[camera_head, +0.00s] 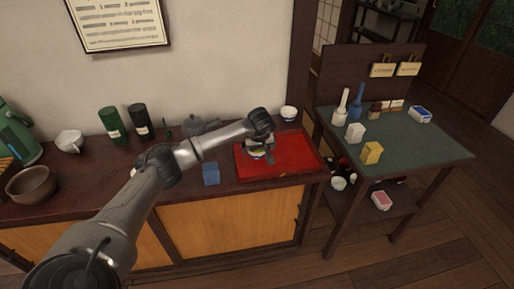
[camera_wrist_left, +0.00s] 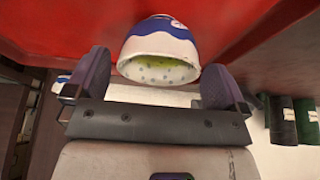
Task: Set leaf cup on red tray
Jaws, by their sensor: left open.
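A white cup with blue bands (camera_wrist_left: 160,45) sits on the red tray (camera_wrist_left: 60,20) in the left wrist view. Its mouth faces my wrist, with green and small dots inside; no leaf pattern can be made out. My left gripper (camera_wrist_left: 157,66) is open, with one finger on each side of the cup's rim and small gaps visible. In the head view the left gripper (camera_head: 259,146) is over the left part of the red tray (camera_head: 296,158), partly hiding the cup (camera_head: 257,155). My right gripper is not in view.
A grey teapot (camera_head: 195,126) and a blue block (camera_head: 210,173) are left of the tray. Green (camera_head: 112,123) and black (camera_head: 141,119) canisters stand farther left. A green-topped table (camera_head: 400,143) holds several items at right.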

